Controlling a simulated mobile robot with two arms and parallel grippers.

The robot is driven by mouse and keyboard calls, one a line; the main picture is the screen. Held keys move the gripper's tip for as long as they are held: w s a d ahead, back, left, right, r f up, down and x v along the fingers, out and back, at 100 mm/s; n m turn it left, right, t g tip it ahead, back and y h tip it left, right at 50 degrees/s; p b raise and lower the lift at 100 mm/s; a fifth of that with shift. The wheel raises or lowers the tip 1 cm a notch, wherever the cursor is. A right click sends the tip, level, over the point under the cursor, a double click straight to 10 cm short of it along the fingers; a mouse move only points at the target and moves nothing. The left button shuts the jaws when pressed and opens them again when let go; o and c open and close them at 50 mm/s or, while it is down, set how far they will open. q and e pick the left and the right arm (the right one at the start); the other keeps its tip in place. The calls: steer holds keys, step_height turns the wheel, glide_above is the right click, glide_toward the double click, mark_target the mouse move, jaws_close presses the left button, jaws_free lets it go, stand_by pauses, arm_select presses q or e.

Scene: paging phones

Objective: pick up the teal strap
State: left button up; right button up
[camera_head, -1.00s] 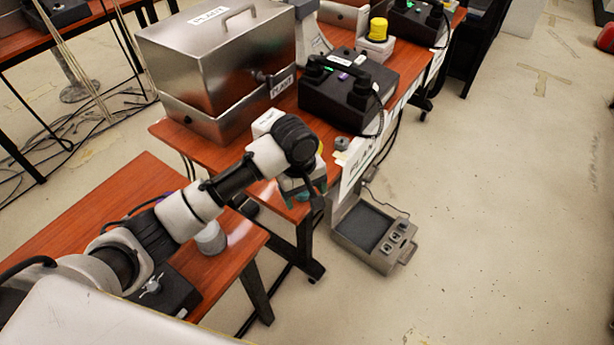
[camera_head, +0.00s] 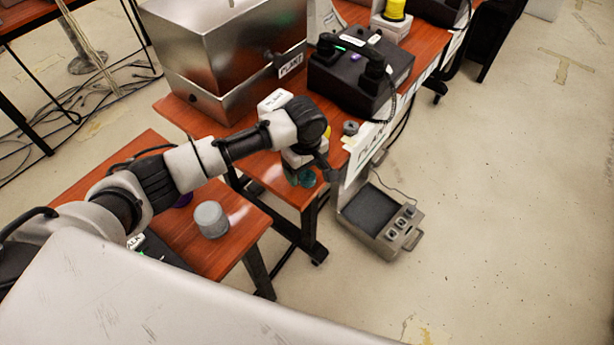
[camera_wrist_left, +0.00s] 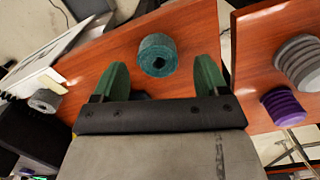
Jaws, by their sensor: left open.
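The teal strap (camera_wrist_left: 157,55) is a ribbed roll with a dark centre hole, resting on the red-brown table top in the left wrist view. My left gripper (camera_wrist_left: 161,78) is open, with one green finger on each side. The strap appears between and just beyond the fingertips, with no visible contact. In the head view my left gripper (camera_head: 299,177) points down at the near end of the far table; its teal-green fingers make the strap hard to tell apart there. My right gripper is not in view.
A grey roll (camera_head: 211,220) and a partly hidden purple roll (camera_head: 183,200) stand on the near table (camera_head: 240,240). A smaller grey roll (camera_head: 350,128) sits by the far table's edge. A metal box (camera_head: 235,70) and black telephone (camera_head: 360,72) stand behind my arm. A gap separates the tables.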

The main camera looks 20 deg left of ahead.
arm_select(q)
steer(key=shift+w+f, duration=0.1)
steer(key=shift+f, duration=0.6)
steer(key=c, duration=1)
steer(key=shift+r, duration=0.15)
